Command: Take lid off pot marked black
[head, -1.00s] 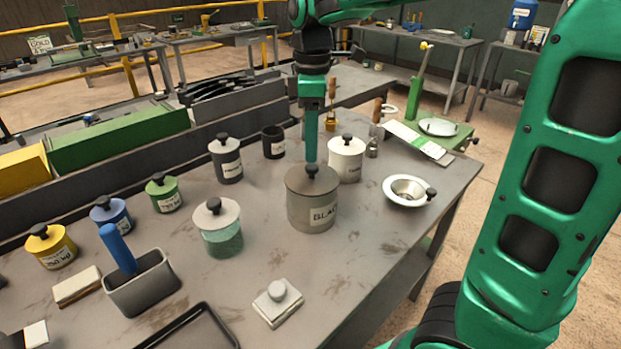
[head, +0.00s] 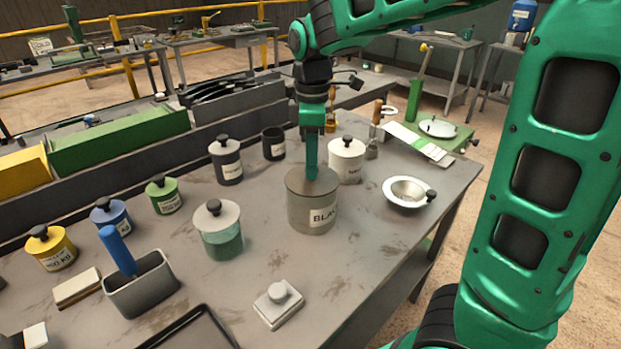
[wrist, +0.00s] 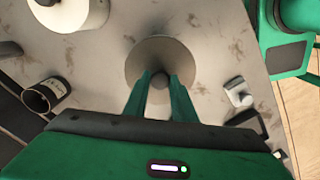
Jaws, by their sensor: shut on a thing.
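The grey pot marked "BLA…" (head: 309,216) stands upright on the workbench, the rest of its label turned out of sight.
Bare bench (head: 330,275) lies in front, by a white block with a knob (head: 278,303).

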